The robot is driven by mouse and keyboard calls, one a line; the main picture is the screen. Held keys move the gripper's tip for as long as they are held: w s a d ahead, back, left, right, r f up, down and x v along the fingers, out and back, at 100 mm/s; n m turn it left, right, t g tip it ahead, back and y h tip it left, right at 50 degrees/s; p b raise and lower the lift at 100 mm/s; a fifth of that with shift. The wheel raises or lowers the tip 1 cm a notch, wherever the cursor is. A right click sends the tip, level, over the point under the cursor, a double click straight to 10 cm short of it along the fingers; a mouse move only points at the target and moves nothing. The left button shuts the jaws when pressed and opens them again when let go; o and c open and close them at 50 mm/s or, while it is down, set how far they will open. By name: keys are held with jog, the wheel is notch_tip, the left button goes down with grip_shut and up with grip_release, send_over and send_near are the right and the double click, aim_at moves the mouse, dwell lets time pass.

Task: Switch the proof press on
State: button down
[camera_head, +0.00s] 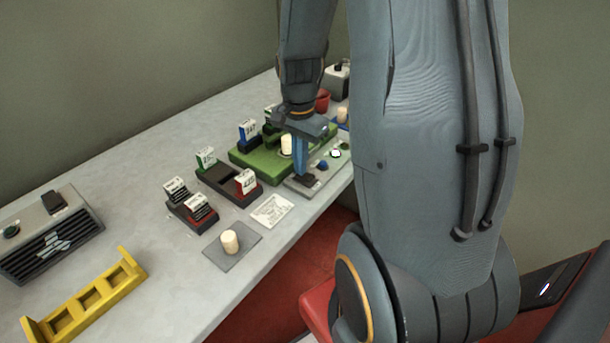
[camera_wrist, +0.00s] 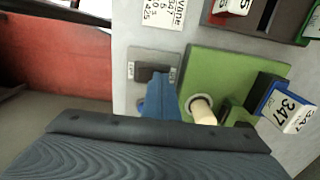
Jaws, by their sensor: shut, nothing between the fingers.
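A small grey plate (camera_head: 295,188) with a dark rocker switch lies near the table's front edge, beside a green base (camera_head: 250,158). In the wrist view the dark rocker (camera_wrist: 147,73) sits on the grey plate (camera_wrist: 134,55) between two small labels, too small to read. My gripper (camera_head: 304,176) is shut and empty, its blue fingers pointing down at the switch. In the wrist view the fingertips (camera_wrist: 159,80) overlap the rocker's edge; whether they touch it I cannot tell. Which way the rocker is tipped is unclear. No label visibly names the proof press.
A pale stopper (camera_head: 286,144) stands on the green base. Dark trays with printed cards (camera_head: 205,157), a grey mat (camera_head: 219,256) with a stopper, a yellow rack (camera_head: 88,306) and a slatted grey box (camera_head: 42,234) share the table. A red bowl (camera_head: 322,100) is behind my gripper.

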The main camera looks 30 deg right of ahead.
notch_tip(320, 180, up, 7)
jog(key=p, duration=0.6)
dwell(0.6)
jog(key=s+a+n+t+b, duration=0.1)
jog(key=s+a+n+b, duration=0.3)
jog(key=a+n, duration=0.9)
jog(key=s+n, duration=0.1)
jog(key=s, duration=0.2)
jog(key=shift+s+f+b, duration=0.15)
jog(key=shift+s+b, duration=0.1)
jog(key=shift+b, duration=0.1)
